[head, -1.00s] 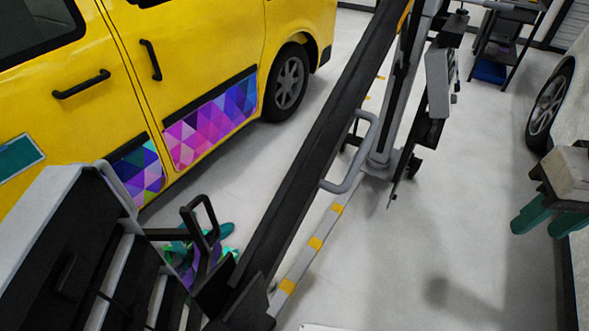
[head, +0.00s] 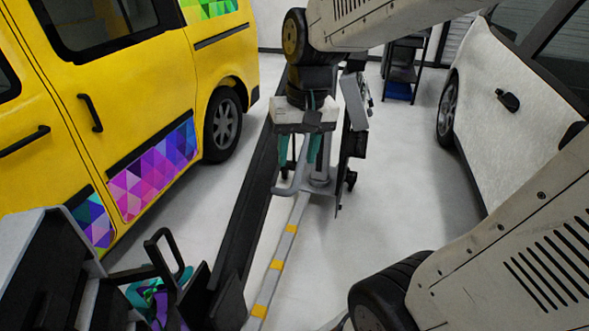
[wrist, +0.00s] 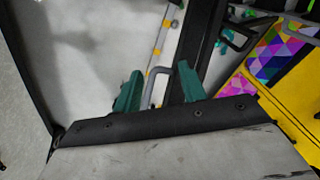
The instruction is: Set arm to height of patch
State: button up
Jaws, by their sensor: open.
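The yellow van (head: 150,105) stands at left in the head view. Triangle-patterned purple, pink and blue patches lie low on its side: a larger one (head: 155,170) and a smaller one (head: 93,218). Both colours also show at right in the wrist view, with a larger patterned area (wrist: 278,55) near the edge. My gripper (head: 298,160) hangs mid-picture in the head view with its teal fingers pointing down, to the right of the van and apart from the patches. In the wrist view its fingers (wrist: 160,80) are spread with nothing held between them.
A black rail (head: 250,195) runs along the floor between van and gripper. A grey post stand (head: 318,180) is behind the gripper. A white car (head: 500,110) stands at right. A dark cart (head: 85,280) with patterned scraps (head: 150,300) is at lower left.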

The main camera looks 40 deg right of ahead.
jog(key=w+d+f+m, duration=0.2)
jog(key=w+d+f, duration=0.25)
jog(key=w, duration=0.25)
jog(key=m, duration=0.3)
send_over(302, 160)
jog(key=shift+y, duration=0.3)
jog(key=f, duration=0.2)
jog(key=s+f, duration=0.1)
jog(key=f, duration=0.1)
jog(key=shift+f, duration=0.3)
jog(key=f, duration=0.2)
jog(key=w+f, duration=0.1)
jog(key=f, duration=0.5)
jog(key=shift+w+a, duration=0.2)
